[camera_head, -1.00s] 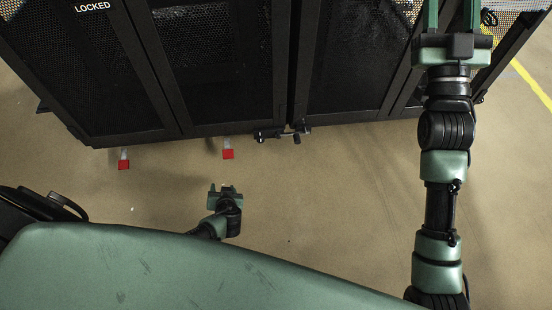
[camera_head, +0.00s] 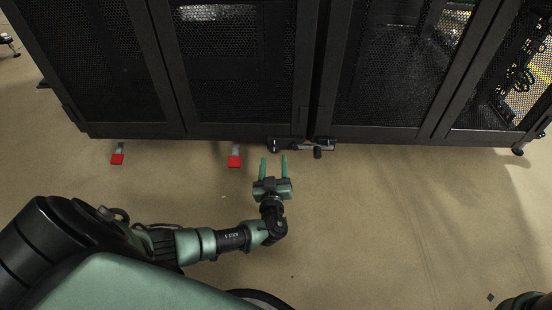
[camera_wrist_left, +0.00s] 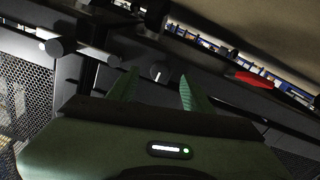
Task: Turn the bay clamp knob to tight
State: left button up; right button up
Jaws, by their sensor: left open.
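A round dark knob (camera_wrist_left: 158,71) with a white pointer mark shows in the left wrist view, seen between my fingertips with a gap in front of it. In the head view it appears as a small dark knob (camera_head: 274,146) at the lower front edge of the rack. A bar with a dark cylindrical handle (camera_wrist_left: 60,46) is left of it in the wrist view; this handle (camera_head: 318,153) hangs right of the knob in the head view. My left gripper (camera_head: 274,160) is open and empty, fingers pointing at the rack just below the knob. My right gripper is out of view.
The black rack (camera_head: 240,131) with mesh doors fills the top. Two red tabs (camera_head: 117,159) (camera_head: 234,161) stick out below its front edge, one close left of my left gripper. The floor (camera_head: 390,220) right of the gripper is clear.

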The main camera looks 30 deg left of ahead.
aim_at(274, 152)
pick_arm(q)
jog(key=b+x, duration=0.1)
jog(key=x, duration=0.2)
jog(key=shift+w+a+f, duration=0.15)
jog(key=shift+w+a, duration=0.05)
jog(key=shift+w, duration=0.1)
jog(key=shift+w+a, duration=0.15)
jog(key=shift+w, duration=0.15)
grip_shut()
